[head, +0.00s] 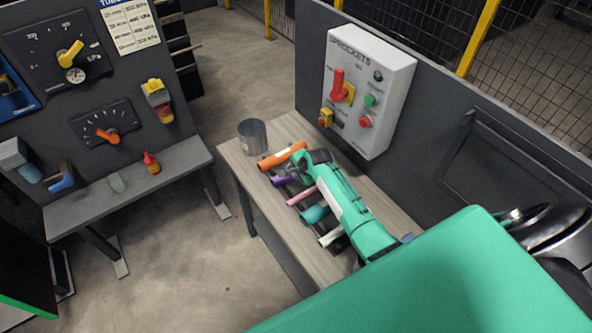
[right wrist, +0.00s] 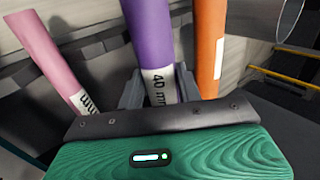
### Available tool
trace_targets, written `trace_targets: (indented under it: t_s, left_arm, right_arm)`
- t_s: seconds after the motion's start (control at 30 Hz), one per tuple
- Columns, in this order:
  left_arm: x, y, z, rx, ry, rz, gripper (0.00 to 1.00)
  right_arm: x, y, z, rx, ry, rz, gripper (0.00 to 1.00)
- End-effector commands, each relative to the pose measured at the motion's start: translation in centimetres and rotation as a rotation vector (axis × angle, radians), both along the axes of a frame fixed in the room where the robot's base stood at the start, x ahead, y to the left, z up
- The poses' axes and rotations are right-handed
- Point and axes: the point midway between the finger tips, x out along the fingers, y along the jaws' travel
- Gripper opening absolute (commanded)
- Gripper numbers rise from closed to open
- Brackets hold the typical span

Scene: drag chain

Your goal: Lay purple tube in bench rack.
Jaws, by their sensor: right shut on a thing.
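The purple tube (head: 284,181) lies between the orange tube (head: 283,156) and the pink tube (head: 302,195), at the dark bench rack (head: 294,189). My right gripper (head: 299,166) reaches over the rack from the lower right. In the right wrist view, its grey fingers are shut around the purple tube (right wrist: 149,45), which bears a white "40 mm" label. I cannot tell whether the tube touches its rack slot; the gripper and arm hide its right end. My left gripper is not in view.
A teal tube (head: 316,214) and a white tube (head: 332,236) lie further along the rack. A grey metal cup (head: 252,136) stands at the bench's far left corner. A white control box (head: 368,90) is on the panel behind. A second bench (head: 130,183) stands left, across open floor.

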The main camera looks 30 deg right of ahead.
Motion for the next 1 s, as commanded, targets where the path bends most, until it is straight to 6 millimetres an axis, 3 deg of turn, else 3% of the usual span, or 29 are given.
trace_targets:
  t_s: [0.33,0.37,0.47,0.77,1.0]
  left_arm:
    - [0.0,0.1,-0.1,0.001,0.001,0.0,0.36]
    - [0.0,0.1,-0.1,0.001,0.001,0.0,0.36]
    - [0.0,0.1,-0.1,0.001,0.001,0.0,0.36]
    - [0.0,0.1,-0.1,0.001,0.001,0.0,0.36]
    - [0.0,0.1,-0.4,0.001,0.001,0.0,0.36]
  right_arm:
    - [0.1,0.0,0.0,0.0,-0.002,0.0,0.04]
    - [0.1,0.0,0.0,0.0,-0.002,0.0,0.41]
    - [0.1,0.0,0.0,0.0,-0.001,0.0,0.61]
    - [-0.1,0.0,-0.1,0.0,0.001,0.0,0.61]
    - [-0.9,-0.2,1.1,0.0,-0.001,0.0,0.61]
